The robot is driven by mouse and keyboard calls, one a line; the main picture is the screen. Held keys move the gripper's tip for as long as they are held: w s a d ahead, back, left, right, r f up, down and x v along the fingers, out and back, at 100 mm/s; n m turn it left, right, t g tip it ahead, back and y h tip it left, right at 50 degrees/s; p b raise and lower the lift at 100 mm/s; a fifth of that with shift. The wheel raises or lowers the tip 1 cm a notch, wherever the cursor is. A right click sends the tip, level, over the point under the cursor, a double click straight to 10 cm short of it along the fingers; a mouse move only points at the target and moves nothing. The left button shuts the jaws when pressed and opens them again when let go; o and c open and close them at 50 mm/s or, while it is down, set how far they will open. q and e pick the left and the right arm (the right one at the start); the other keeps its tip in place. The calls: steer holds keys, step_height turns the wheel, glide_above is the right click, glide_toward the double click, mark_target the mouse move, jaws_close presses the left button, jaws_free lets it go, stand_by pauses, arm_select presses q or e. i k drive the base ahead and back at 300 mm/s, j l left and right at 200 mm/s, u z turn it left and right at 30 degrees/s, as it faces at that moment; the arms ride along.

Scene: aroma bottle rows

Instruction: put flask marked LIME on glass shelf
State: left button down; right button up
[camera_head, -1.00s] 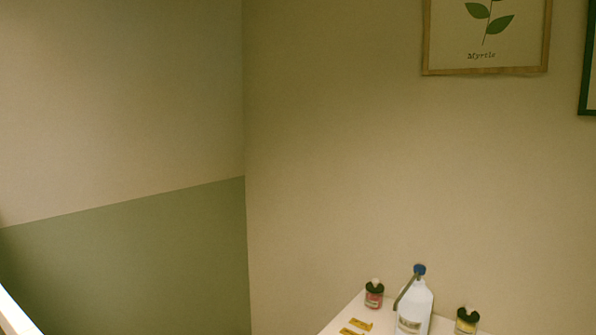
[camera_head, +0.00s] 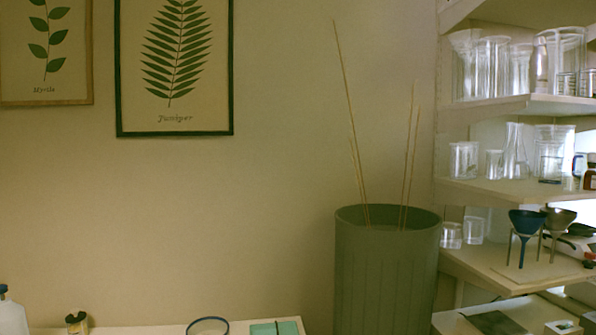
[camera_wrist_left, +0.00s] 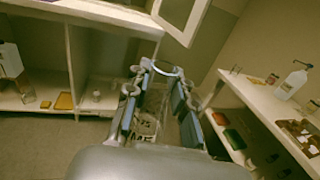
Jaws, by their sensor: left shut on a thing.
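In the left wrist view my left gripper (camera_wrist_left: 158,88) is shut on a clear glass flask (camera_wrist_left: 147,123). Dark lettering shows on it between the fingers, too small and blurred to read surely. The flask hangs over the floor between two pieces of furniture. In the head view a shelf unit at the right edge carries clear glassware; its upper shelf (camera_head: 520,105) and middle shelf (camera_head: 500,190) both hold beakers and flasks. Neither gripper shows in the head view, and my right gripper is in no view.
A tall grey-green bin (camera_head: 385,275) with thin sticks stands left of the shelves. A lower shelf (camera_head: 490,265) holds funnels on stands. A white table (camera_head: 150,330) runs along the wall. In the wrist view, a cabinet (camera_wrist_left: 110,18) is left and a bench (camera_wrist_left: 245,90) with a bottle right.

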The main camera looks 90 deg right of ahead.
mark_target(534, 192)
steer(key=k+l, duration=0.1)
steer(key=k, duration=0.5)
steer(key=k+l, duration=0.1)
steer(key=k, duration=0.5)
steer(key=k+l+z, duration=0.1)
steer(key=k, duration=0.5)
steer(key=k+z, duration=0.1)
steer(key=z, duration=0.75)
steer(key=k+l+z, duration=0.1)
steer(key=z, duration=0.35)
steer(key=l+z, duration=0.15)
steer(key=z, duration=0.25)
steer(key=k, duration=0.05)
